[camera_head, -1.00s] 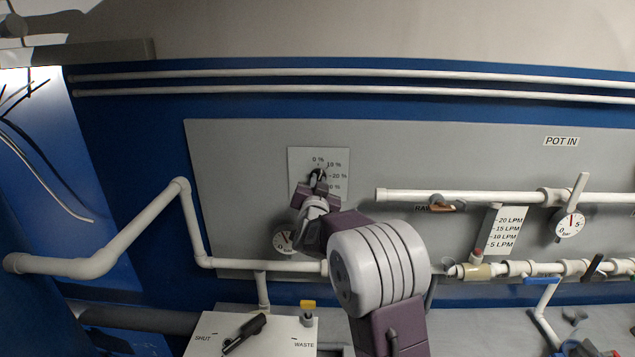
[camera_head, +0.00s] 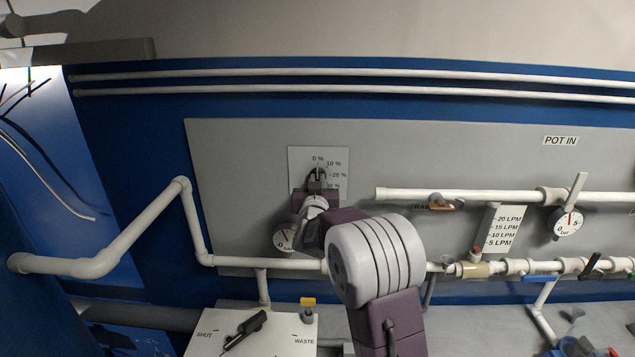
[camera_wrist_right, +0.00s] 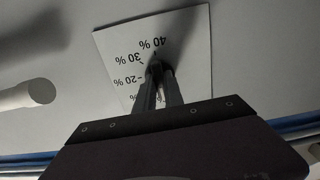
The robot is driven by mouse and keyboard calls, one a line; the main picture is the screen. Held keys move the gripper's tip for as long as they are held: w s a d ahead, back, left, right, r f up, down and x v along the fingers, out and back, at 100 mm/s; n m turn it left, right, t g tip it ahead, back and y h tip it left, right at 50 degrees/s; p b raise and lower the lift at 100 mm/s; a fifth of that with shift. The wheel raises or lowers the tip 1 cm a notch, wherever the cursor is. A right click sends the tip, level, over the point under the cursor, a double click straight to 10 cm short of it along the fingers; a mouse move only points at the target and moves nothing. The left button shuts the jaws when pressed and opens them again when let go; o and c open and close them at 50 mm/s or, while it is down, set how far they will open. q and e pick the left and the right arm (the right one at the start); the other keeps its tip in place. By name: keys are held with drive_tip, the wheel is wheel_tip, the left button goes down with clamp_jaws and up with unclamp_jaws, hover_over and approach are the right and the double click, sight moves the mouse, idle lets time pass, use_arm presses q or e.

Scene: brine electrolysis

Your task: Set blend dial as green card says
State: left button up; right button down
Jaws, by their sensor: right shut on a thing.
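The blend dial plate (camera_head: 300,160) is a pale square on the grey wall panel, with percent marks from 0 % at the top down the right side. The dark dial knob (camera_head: 318,172) is at its middle, mostly hidden by my right gripper (camera_head: 317,180). That gripper is shut on the knob from below. In the right wrist view the plate (camera_wrist_right: 112,50) appears upside down, with 20 %, 30 % and 40 % readable, and the fingers (camera_wrist_right: 157,80) close around the knob. Its exact setting is hidden. The green card and my left gripper are not in view.
A round gauge (camera_head: 284,239) sits below the plate, close to my right wrist. White pipes (camera_head: 205,215) run along the wall. Below is a white board (camera_head: 280,335) marked SHUT and WASTE with a black handle (camera_head: 243,331). A flow scale (camera_head: 503,230) and more valves are at right.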

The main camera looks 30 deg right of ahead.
drive_tip(key=shift+r, duration=0.4)
drive_tip(key=c, duration=1.6)
unclamp_jaws()
drive_tip(key=shift+o, duration=0.8)
drive_tip(key=shift+s+f, duration=0.1)
drive_tip(key=shift+f, duration=0.05)
drive_tip(key=b+v, duration=0.3)
drive_tip(key=v, duration=0.6)
